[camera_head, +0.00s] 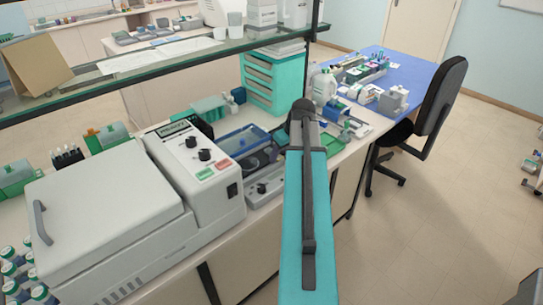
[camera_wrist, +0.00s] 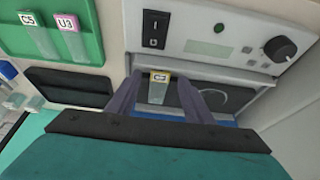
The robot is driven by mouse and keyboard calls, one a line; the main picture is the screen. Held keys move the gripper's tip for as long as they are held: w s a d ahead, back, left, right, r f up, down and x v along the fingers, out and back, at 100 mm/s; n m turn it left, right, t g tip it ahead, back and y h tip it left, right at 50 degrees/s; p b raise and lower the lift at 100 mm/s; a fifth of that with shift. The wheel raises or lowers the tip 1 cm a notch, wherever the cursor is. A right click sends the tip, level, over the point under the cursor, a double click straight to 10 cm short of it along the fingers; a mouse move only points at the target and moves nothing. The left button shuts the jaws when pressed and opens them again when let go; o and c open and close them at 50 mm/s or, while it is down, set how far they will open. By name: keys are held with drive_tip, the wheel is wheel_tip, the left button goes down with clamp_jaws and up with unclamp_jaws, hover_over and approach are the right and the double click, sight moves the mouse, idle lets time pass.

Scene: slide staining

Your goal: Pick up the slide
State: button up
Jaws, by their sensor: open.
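A slide with a yellow label (camera_wrist: 158,88) shows in the wrist view, in front of a grey device. My gripper (camera_wrist: 160,84) is open, with one finger on each side of the slide. Gaps show between the slide and both fingers. The label's text is too small to read surely. In the head view my arm reaches over the bench; my gripper and this slide cannot be made out there.
The grey device (camera_wrist: 225,45) has a switch and a knob. A green holder (camera_wrist: 85,15) at upper left carries slides labelled C5 (camera_wrist: 38,35) and U3 (camera_wrist: 70,35). In the head view, a large white machine (camera_head: 110,210) stands left of my arm, below a glass shelf (camera_head: 180,50).

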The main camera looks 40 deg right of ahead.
sight(281, 158)
idle(0.3)
drive_tip(key=c, duration=1.1)
drive_tip(key=shift+r, duration=0.2)
drive_tip(key=shift+c, duration=0.2)
drive_tip(key=shift+r+b, duration=0.85)
drive_tip(key=shift+r, duration=0.7)
drive_tip(key=s+a, duration=0.1)
drive_tip(key=s, duration=0.1)
drive_tip(key=s+a+b, duration=0.1)
drive_tip(key=s+a, duration=0.1)
drive_tip(key=s+a+b, duration=0.1)
drive_tip(key=s+a, duration=0.1)
drive_tip(key=shift+s+a+r, duration=0.1)
drive_tip(key=shift+a+r, duration=0.05)
drive_tip(key=shift+r, duration=0.1)
drive_tip(key=s+a+b, duration=0.1)
drive_tip(key=s+b, duration=0.1)
drive_tip(key=b, duration=0.2)
drive_tip(key=shift+a, duration=0.4)
drive_tip(key=shift+s+a+r+b, duration=0.1)
drive_tip(key=shift+s+a+b, duration=0.15)
drive_tip(key=shift+b, duration=0.95)
drive_tip(key=shift+s+a+r+b, duration=0.2)
drive_tip(key=shift+s+a+b, duration=0.6)
drive_tip(key=shift+b, duration=1.1)
drive_tip(key=shift+s+a+r+b, duration=0.2)
drive_tip(key=shift+s+a+b, duration=0.6)
drive_tip(key=shift+b, duration=1.05)
